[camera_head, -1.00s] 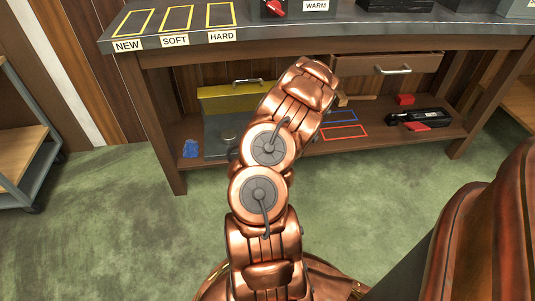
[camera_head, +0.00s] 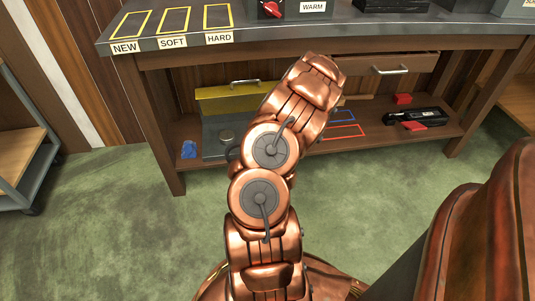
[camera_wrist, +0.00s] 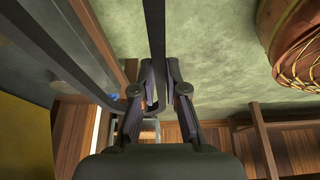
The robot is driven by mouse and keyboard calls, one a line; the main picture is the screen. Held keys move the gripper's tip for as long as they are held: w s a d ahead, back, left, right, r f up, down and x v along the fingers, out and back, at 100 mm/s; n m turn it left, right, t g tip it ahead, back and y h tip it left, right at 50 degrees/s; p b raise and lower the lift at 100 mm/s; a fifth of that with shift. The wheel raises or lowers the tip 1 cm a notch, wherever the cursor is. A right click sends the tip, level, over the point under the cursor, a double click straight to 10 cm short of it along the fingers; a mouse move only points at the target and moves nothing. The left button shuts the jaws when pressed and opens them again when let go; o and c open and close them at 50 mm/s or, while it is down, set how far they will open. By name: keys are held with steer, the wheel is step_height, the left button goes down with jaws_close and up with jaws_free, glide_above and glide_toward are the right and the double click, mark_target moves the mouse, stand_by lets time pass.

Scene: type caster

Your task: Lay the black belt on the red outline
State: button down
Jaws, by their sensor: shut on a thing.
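The black belt (camera_wrist: 154,30) is a dark strip running from the top edge of the wrist view down between the fingers, with a bent end below them. My gripper (camera_wrist: 158,66) is shut on it. The red outline (camera_head: 360,134) lies on the low shelf of the workbench in the head view. Its left part is hidden behind my arm. The head view does not show my gripper or the belt, as my arm covers them.
A blue outline (camera_head: 345,115) lies behind the red one. A black tool with red parts (camera_head: 415,118) and a red block (camera_head: 403,99) are to the right. A yellow-lidded metal box (camera_head: 238,98) stands left. A drawer (camera_head: 415,64) overhangs the shelf.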

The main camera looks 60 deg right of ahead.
steer(key=s+a+p, duration=0.2)
steer(key=s+a, duration=0.6)
steer(key=a, duration=0.3)
steer(key=shift+s+a, duration=0.2)
steer(key=shift+s, duration=0.2)
stand_by(0.9)
